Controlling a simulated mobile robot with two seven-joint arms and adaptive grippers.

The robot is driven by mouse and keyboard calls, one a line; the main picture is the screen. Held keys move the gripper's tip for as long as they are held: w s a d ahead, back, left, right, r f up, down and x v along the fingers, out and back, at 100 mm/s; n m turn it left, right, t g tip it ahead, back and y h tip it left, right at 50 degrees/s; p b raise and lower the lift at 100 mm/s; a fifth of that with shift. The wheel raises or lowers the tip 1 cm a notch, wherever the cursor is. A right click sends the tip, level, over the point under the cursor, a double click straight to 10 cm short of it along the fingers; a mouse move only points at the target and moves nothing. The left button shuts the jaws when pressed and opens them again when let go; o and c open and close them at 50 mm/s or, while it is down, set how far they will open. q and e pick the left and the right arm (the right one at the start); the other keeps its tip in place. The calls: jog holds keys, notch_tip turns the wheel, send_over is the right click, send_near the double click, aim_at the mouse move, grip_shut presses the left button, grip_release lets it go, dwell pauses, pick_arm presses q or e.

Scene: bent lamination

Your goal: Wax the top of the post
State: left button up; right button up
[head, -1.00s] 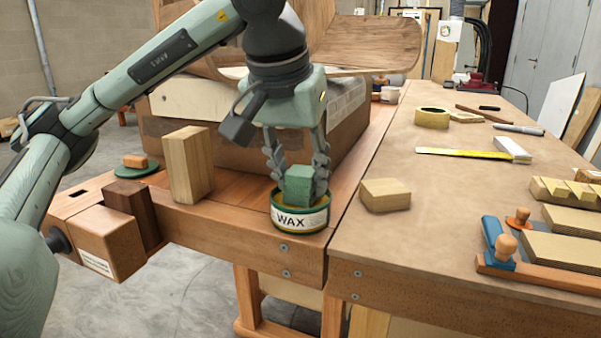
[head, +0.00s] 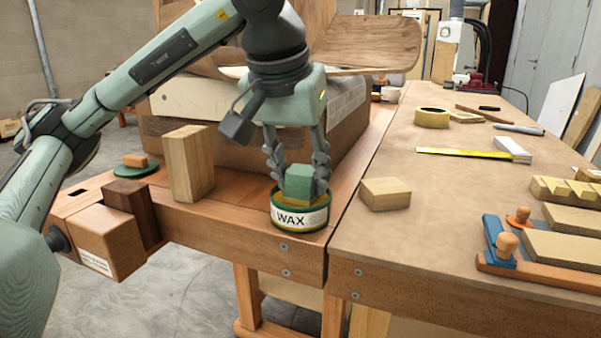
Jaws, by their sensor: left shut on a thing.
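My left gripper (head: 297,178) reaches down over the wax tin and is shut on a green block (head: 298,172). The block's lower part looks yellowish-brown, and it sits in or just above the tin's mouth; its underside is hidden. The wax tin (head: 301,218) is round and dark green with a white "WAX" label, near the bench's front edge. The post (head: 190,165) is a pale upright wooden block on the bench, left of the tin. My right gripper does not show.
A green lid (head: 136,170) with an orange piece on it lies left of the post. A cardboard box (head: 335,140) with a bent wooden shell stands behind. A small wood block (head: 385,194) and a blue-and-orange plane (head: 497,245) lie on the right bench top.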

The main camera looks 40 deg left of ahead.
aim_at(305, 165)
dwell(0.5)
pick_arm(q)
notch_tip(305, 165, up, 4)
jog(key=p, duration=0.3)
jog(key=shift+r+p, duration=0.25)
jog(key=shift+p, duration=0.05)
notch_tip(305, 165, up, 2)
jog(key=shift+r+p, duration=0.25)
jog(key=shift+p, duration=1)
